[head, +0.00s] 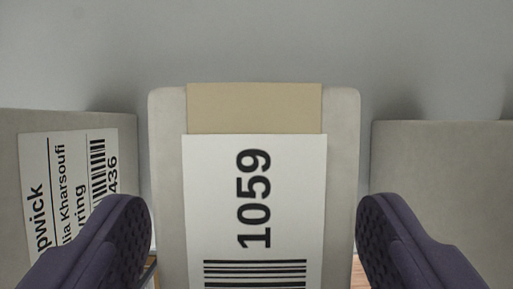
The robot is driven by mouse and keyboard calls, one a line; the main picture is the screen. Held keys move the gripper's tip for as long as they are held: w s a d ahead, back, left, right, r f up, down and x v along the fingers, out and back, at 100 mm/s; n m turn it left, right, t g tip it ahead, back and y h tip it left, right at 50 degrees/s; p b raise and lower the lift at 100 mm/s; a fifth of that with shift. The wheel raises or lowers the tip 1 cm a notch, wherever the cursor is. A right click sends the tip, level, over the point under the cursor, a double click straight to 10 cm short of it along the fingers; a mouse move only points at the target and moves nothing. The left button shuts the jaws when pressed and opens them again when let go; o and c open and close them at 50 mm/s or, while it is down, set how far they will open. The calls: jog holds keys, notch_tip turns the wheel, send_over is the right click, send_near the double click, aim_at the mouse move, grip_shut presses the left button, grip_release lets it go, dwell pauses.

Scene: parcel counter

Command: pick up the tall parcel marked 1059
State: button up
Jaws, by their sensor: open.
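The tall parcel marked 1059 (171,180) stands in the middle of the head view. It is pale grey, with a tan strip (254,108) at its top and a white label (220,165) with the number printed sideways above a barcode. My gripper (254,240) is open, with one dark purple finger on each side of the parcel. A gap shows between each finger and the parcel's side. The lower part of the parcel is out of the picture.
A grey parcel with a label ending in 436 (70,180) stands close on the left, partly behind the left finger. Another plain grey parcel (450,170) stands close on the right. A plain grey surface (260,40) lies behind them.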

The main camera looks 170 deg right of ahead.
jog(key=shift+x, duration=1.5)
jog(key=shift+s, duration=0.15)
jog(key=c, duration=1.3)
jog(key=shift+r, duration=0.15)
